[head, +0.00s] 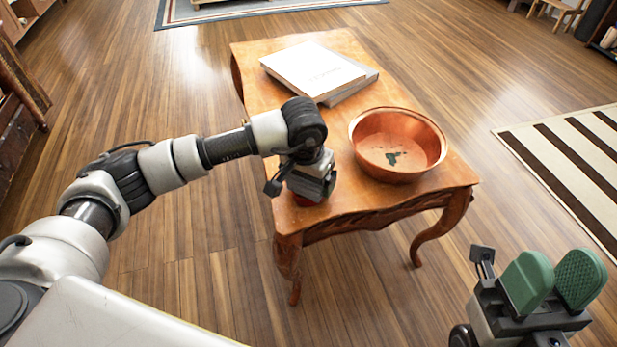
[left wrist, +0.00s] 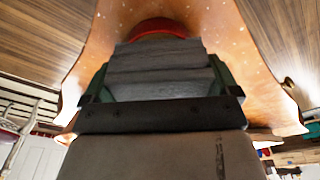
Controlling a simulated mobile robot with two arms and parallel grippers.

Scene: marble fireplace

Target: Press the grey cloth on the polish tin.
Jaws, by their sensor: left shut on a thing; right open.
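My left gripper (head: 311,186) points down over the near left corner of the wooden table. It is shut on the folded grey cloth (left wrist: 160,72), which fills the space between the fingers in the left wrist view. The red polish tin (left wrist: 163,26) shows just beyond the cloth there. In the head view only a sliver of the tin (head: 304,201) shows under the gripper. The cloth is at the tin, but I cannot tell whether they touch. My right gripper (head: 553,281) is open and empty, with green finger pads, off the table at lower right.
A copper basin (head: 424,131) with a dark patch inside stands on the table (head: 262,88), right of my left gripper. White and grey books (head: 314,70) lie at the back. Wooden floor surrounds the table. A striped rug (head: 560,160) lies to the right.

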